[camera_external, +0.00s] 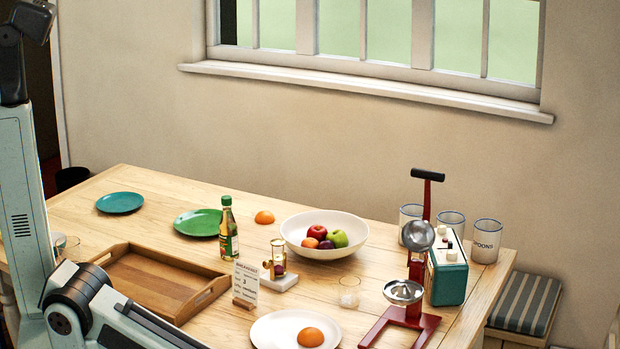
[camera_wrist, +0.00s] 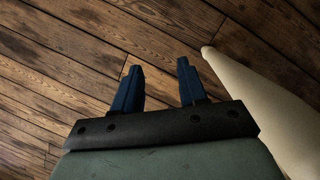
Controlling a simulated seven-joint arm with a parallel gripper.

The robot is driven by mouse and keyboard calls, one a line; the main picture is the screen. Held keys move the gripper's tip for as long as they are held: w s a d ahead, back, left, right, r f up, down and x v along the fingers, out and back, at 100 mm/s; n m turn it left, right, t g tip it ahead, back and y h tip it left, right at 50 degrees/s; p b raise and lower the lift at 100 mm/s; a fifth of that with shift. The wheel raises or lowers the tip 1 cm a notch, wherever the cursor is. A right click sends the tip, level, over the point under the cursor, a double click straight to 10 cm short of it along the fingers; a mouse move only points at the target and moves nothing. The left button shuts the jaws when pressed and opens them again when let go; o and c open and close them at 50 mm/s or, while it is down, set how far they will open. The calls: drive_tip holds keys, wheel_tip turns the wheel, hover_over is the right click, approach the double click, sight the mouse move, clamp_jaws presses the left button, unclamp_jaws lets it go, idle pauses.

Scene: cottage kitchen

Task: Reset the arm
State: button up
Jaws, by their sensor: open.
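In the wrist view my gripper (camera_wrist: 157,78) shows two dark blue fingers spread apart with nothing between them. Behind the fingers is a dark wooden plank floor (camera_wrist: 90,40). In the external view parts of my arm stand at the left edge and lower left, and my gripper's fingers do not show there. The wooden table (camera_external: 290,207) stands to the right of my arm.
The table holds a wooden tray (camera_external: 150,284), a green plate (camera_external: 190,224), a bottle (camera_external: 228,235), a fruit bowl (camera_external: 325,249), a white plate (camera_external: 270,333), a red juicer (camera_external: 425,325) and a teal box (camera_external: 447,275). A pale slanted surface (camera_wrist: 262,105) lies close right of my gripper.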

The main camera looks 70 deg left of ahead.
drive_tip(key=s+a+f+g, duration=0.1)
drive_tip(key=s+a+f, duration=0.2)
drive_tip(key=s+a, duration=0.85)
drive_tip(key=s+a+r+g, duration=0.1)
drive_tip(key=s+a, duration=0.8)
drive_tip(key=s, duration=0.3)
drive_tip(key=s+a+r+n+g, duration=0.1)
drive_tip(key=s+a+g, duration=0.1)
drive_tip(key=s+a, duration=0.7)
drive_tip(key=s, duration=0.3)
drive_tip(key=shift+s+r+n, duration=0.25)
drive_tip(key=shift+n, duration=0.05)
